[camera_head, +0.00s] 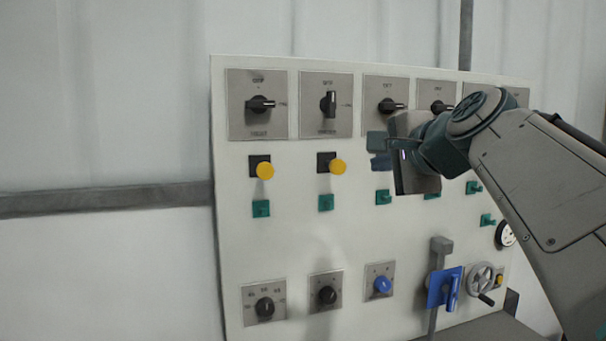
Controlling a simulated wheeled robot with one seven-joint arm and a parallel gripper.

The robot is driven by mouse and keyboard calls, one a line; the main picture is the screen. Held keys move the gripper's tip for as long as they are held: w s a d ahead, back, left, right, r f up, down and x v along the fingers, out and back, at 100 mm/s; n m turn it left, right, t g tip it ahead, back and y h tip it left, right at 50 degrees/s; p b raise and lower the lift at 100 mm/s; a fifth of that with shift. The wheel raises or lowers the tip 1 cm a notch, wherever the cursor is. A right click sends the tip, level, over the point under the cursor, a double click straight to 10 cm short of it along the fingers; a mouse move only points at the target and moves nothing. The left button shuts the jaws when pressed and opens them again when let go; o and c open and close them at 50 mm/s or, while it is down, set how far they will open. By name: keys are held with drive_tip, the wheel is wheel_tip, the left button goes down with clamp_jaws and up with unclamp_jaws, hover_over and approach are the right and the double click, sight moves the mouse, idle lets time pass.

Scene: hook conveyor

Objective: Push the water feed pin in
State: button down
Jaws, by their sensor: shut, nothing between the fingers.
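The grey control panel (290,220) stands upright against the wall. No readable label marks the water feed pin, so I cannot tell which part it is. Two yellow round-headed pins (265,171) and (338,167) stick out from black square mounts in the upper middle left. Small green fittings (326,203) sit in a row below them. My gripper (380,151) is shut and empty, to the right of the second yellow pin. It covers the part of the panel behind it, and I cannot tell whether it touches the panel.
Black rotary switches (329,103) line the top. Dark knobs (264,307) and a blue knob (382,285) sit low on the panel. A blue lever block (444,289) and a crank handwheel (481,277) project at lower right. The left wall side is clear.

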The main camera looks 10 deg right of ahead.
drive_tip(key=p, duration=0.3)
approach(339, 165)
drive_tip(key=w+f, duration=0.1)
drive_tip(key=w, duration=0.1)
drive_tip(key=w+f, duration=0.1)
drive_tip(key=w, duration=0.1)
drive_tip(key=shift+a+f, duration=0.3)
drive_tip(key=shift+a, duration=0.05)
drive_tip(key=shift+w+a, duration=0.15)
drive_tip(key=shift+w, duration=0.75)
drive_tip(key=shift+w, duration=0.1)
drive_tip(key=w+p, duration=0.2)
drive_tip(key=w, duration=0.1)
drive_tip(key=shift+w+a, duration=0.2)
drive_tip(key=shift+a, duration=0.2)
drive_tip(key=shift+s, duration=0.1)
drive_tip(key=shift+f, duration=0.1)
